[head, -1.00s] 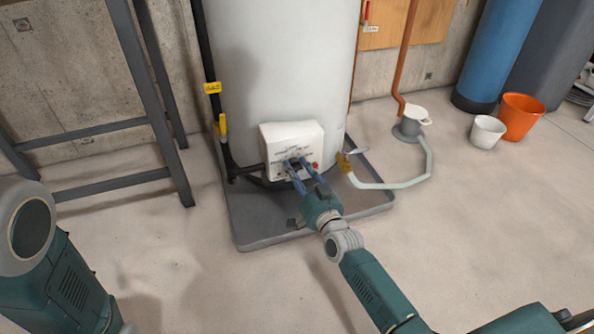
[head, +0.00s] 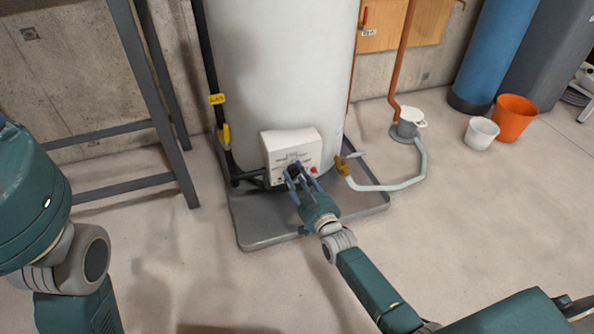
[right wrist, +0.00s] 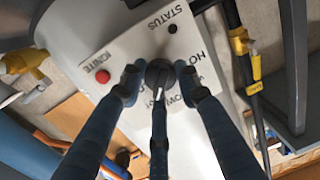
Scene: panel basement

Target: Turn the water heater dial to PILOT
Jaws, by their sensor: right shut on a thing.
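The white control box (head: 291,148) is on the lower front of the grey-white water heater (head: 285,70). Its black dial (right wrist: 159,73) shows in the right wrist view, where the box's face appears turned over. My right gripper (head: 297,172) is at the box with its blue fingers shut around the dial; the fingers (right wrist: 159,88) also show in the right wrist view. They cover part of the dial and the lettering around it, so I cannot tell which setting it points to. STATUS and IGNITE can be read. My left gripper is out of view; only my left arm shows.
A red button (right wrist: 102,76) is beside the dial. The heater stands in a grey drain pan (head: 262,232). A yellow-handled valve (head: 225,135) and a metal frame (head: 150,90) are to the left. A white hose (head: 385,187), white bucket (head: 481,133) and orange bucket (head: 514,118) are to the right.

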